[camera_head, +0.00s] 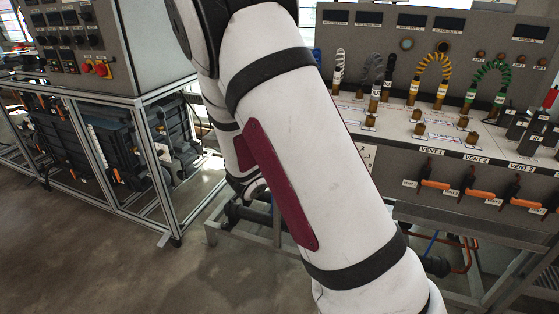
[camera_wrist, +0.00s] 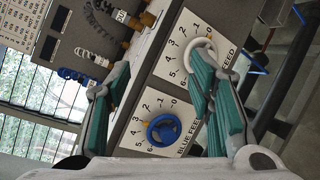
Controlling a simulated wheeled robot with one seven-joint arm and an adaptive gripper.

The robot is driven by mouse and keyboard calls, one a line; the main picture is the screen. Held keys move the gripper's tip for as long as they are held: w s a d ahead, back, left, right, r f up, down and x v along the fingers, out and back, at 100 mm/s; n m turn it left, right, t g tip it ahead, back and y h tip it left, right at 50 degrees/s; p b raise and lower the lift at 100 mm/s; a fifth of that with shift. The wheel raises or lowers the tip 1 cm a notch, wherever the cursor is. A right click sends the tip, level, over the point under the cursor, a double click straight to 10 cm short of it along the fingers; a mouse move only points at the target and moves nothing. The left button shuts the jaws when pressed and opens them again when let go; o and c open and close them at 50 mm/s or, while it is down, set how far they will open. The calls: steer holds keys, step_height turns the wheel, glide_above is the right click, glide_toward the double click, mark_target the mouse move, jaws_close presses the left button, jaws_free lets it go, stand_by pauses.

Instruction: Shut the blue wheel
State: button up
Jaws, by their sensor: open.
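The blue wheel (camera_wrist: 163,130) is in the lower middle of the wrist view, on a white dial plate (camera_wrist: 139,133) marked with numbers and "BLUE FEED". Its exact setting is too small to read. My gripper (camera_wrist: 158,68) is open, with one green-padded finger on each side of the picture. The blue wheel shows between the fingers, and nothing is held. A white wheel (camera_wrist: 200,52) on a similar dial plate (camera_wrist: 178,62) is partly covered by the right finger. In the head view my arm hides the blue wheel and my gripper.
The bench panel (camera_head: 445,190) carries orange-handled vent valves (camera_head: 434,184) at the right. Striped hose loops (camera_head: 433,70) stand on the bench top. A framed cabinet (camera_head: 110,130) stands at the left. Bare floor (camera_head: 110,250) lies in front of the cabinet.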

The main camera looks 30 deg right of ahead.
steer(key=w+a+f+n+t+y+b, duration=0.2)
steer(key=w+a+f+n+t+b, duration=0.15)
steer(key=w+f+n+t, duration=0.65)
steer(key=shift+w+d+f+m+g+b, duration=0.4)
steer(key=shift+w+d+g, duration=0.1)
steer(key=shift+w+d, duration=0.75)
steer(key=shift+w+d+f+m+g+b, duration=0.45)
steer(key=shift+w+d, duration=0.55)
steer(key=shift+d, duration=0.35)
steer(key=shift+w+d+f+m+g+b, duration=0.4)
steer(key=shift+w+d+g, duration=0.15)
steer(key=shift+w+d, duration=0.7)
steer(key=shift+o, duration=0.3)
steer(key=shift+d, duration=0.1)
